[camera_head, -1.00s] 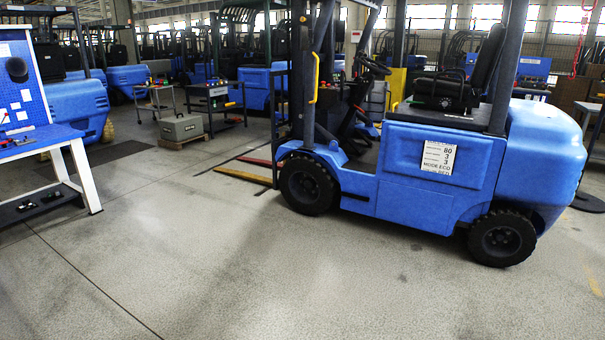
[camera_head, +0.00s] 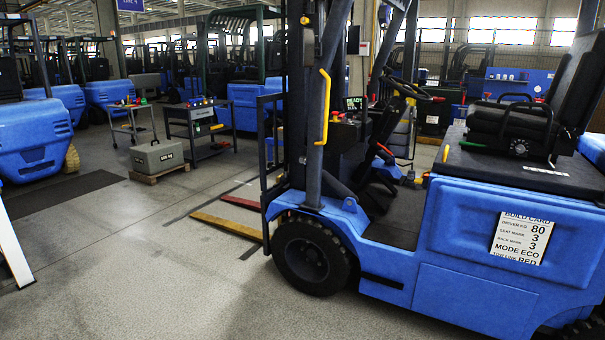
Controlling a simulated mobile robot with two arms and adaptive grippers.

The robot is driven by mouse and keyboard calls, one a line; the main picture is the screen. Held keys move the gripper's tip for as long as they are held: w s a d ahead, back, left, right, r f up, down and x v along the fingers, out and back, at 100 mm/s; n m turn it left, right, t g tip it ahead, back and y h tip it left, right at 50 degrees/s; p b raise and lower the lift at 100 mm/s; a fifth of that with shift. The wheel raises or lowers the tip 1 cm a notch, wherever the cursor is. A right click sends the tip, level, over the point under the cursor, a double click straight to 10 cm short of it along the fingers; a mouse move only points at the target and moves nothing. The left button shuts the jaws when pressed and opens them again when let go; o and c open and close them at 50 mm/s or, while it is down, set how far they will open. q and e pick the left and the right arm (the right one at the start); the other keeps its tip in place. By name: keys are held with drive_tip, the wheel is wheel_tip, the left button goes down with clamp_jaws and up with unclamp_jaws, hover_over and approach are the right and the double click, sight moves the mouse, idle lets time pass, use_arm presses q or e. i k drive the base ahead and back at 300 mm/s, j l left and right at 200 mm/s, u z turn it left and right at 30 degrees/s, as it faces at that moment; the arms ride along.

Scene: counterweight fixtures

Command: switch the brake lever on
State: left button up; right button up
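A blue forklift (camera_head: 455,235) stands close on the right, side on. In its open cab are a steering wheel (camera_head: 406,88), a dash with a small lit display (camera_head: 354,103) and a black seat (camera_head: 510,125). A thin lever with a red end (camera_head: 385,150) shows below the steering wheel. I cannot tell whether it is the brake lever, or its position. Small red and yellow controls (camera_head: 337,115) sit on the dash's left side. Neither of my grippers is in view.
A yellow grab handle (camera_head: 323,105) is on the mast side. Forks (camera_head: 225,225) lie low at the front. A build card (camera_head: 521,238) is on the side panel. A grey weight box (camera_head: 157,157) on a pallet and a dark cart (camera_head: 200,130) stand behind.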

sight(365, 100)
drive_tip(key=i+z, duration=0.2)
drive_tip(key=i, duration=0.25)
drive_tip(key=i+j+z, duration=0.15)
drive_tip(key=i, duration=0.3)
drive_tip(key=i+j+z, duration=0.2)
drive_tip(key=i, duration=0.2)
